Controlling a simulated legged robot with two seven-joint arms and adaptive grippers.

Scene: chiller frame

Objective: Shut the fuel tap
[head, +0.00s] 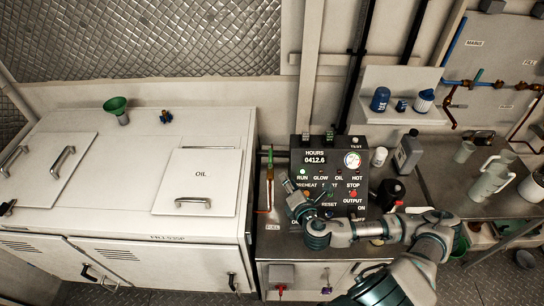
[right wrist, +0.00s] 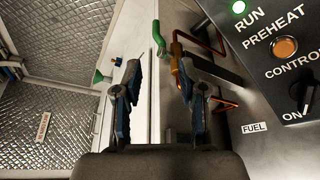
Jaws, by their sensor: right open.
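The fuel tap (head: 270,176) is a brass fitting on a copper pipe with a green lever, left of the control panel. In the head view the lever is small and its exact angle is hard to tell. In the right wrist view the green lever (right wrist: 157,34) stands upright in the picture beside the brass body (right wrist: 176,48), ahead of the fingers. A FUEL label (right wrist: 254,128) is on the metal surface to the right. My right gripper (head: 287,184) is open and empty, just right of the tap and apart from it; its fingers (right wrist: 161,78) also show in the wrist view. My left gripper is not in view.
The control panel (head: 317,160), with lamps and knobs, stands close behind and right of my right gripper. The white generator housing (head: 120,185) is left of the tap, with a narrow gap. Bottles (head: 408,152) and jugs (head: 490,180) stand on the bench to the right.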

